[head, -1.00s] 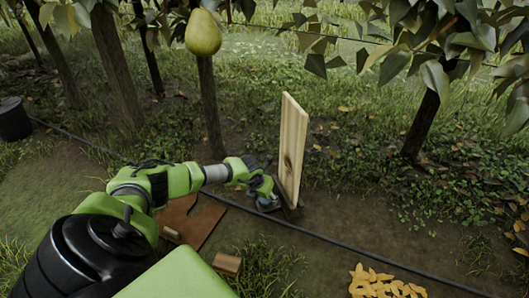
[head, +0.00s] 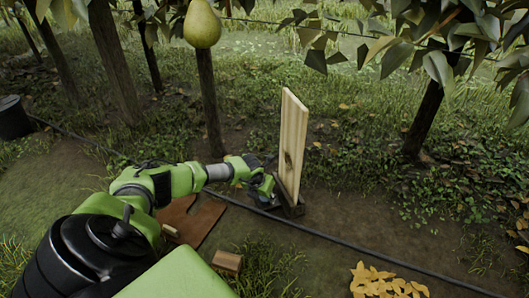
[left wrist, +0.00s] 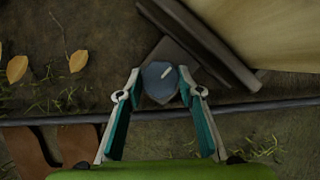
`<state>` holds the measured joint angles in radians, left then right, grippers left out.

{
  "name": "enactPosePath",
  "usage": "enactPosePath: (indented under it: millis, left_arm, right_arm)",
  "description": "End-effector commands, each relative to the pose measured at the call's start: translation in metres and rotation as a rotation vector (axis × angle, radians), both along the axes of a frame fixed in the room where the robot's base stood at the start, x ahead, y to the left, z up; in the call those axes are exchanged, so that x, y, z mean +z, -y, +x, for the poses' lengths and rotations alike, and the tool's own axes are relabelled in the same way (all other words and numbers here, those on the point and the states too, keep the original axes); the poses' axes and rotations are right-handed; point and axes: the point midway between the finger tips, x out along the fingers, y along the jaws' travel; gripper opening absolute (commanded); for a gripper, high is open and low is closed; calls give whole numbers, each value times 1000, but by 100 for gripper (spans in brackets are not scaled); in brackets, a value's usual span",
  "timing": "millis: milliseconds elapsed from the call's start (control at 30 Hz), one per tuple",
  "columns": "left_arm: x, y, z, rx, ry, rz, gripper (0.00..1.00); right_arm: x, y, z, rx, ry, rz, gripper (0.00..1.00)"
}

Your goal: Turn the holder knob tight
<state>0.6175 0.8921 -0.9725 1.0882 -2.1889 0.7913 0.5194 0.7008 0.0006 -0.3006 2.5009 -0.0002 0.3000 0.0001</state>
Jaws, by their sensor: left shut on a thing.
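The knob (left wrist: 160,80) is blue-grey with a short white mark that slants. It sits on the dark holder (left wrist: 205,45), which grips the foot of an upright, pale wooden board (left wrist: 275,30). In the head view the board (head: 292,145) stands on edge, with the holder (head: 292,207) at its base. My left gripper (left wrist: 161,88) is shut on the knob, with one teal-padded finger on each side. In the head view the left gripper (head: 266,192) is just left of the board's foot, and it hides the knob. My right gripper is not in view.
A black hose (head: 330,241) runs along the ground in front of the holder. A brown flat piece (head: 205,220) and a small wooden block (head: 228,262) lie nearer. Yellow leaves (head: 385,285) lie at front right. A pear (head: 202,25) hangs above, among trunks.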

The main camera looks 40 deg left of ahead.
Motion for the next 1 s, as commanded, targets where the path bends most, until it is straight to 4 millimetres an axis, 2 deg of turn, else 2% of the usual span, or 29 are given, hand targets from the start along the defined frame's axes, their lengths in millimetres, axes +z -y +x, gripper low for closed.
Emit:
enactPosePath:
  millis: [267,467,1000]
  left_arm:
    - [-1,-2,-1,-127,0,2,12]
    - [-3,-3,0,-296,1,-1,12]
    - [-5,-6,2,-807,4,-1,12]
  right_arm:
    - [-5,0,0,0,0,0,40]
    - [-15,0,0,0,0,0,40]
    - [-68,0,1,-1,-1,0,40]
